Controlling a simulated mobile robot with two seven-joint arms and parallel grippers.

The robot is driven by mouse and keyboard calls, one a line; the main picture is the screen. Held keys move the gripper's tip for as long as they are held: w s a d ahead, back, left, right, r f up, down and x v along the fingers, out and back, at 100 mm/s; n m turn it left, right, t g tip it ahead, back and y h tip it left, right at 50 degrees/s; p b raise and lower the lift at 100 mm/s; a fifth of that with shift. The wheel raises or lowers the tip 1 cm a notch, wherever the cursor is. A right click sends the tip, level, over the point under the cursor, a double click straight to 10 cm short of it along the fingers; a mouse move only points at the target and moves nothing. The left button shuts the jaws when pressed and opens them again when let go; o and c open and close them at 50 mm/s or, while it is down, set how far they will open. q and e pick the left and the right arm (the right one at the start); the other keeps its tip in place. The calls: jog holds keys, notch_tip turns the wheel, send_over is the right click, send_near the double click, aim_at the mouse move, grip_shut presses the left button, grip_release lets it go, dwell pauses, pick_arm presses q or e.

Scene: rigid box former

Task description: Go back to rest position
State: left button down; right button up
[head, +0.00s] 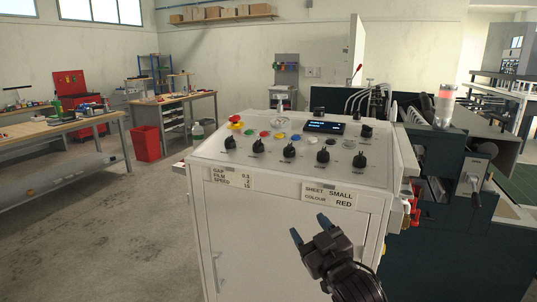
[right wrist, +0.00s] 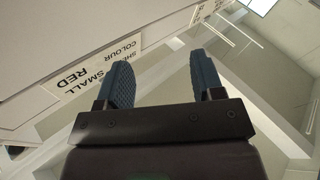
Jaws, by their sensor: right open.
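My right gripper (head: 310,232) is in the lower middle of the head view, in front of the white control cabinet (head: 230,215). Its two blue fingers are apart with nothing between them. In the right wrist view the open fingers (right wrist: 160,85) show with an empty gap, and the cabinet front with its label (right wrist: 95,70) lies behind and to the left. My left gripper is in neither view.
The cabinet's sloped panel (head: 265,160) carries several knobs, coloured buttons, a red emergency stop (head: 235,123) and a small display (head: 323,127). Dark machinery (head: 450,190) stands at right. Workbenches (head: 60,125) and a red bin (head: 146,143) are at left. The floor at lower left is clear.

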jog(key=s+d+f+m+g+h, duration=0.1)
jog(key=s+d+f+m+h, duration=0.3)
jog(key=d+f, duration=0.5)
jog(key=s+d+f+m+g+h, duration=0.1)
jog(key=s+d+f+g+h, duration=0.1)
jog(key=s+f, duration=0.9)
jog(key=s+d+f+m+g+h, duration=0.2)
jog(key=s+d+f, duration=0.5)
jog(key=s+f, duration=0.5)
jog(key=shift+s+d+g, duration=0.25)
jog(key=shift+s+g, duration=0.4)
jog(key=shift+g, duration=0.25)
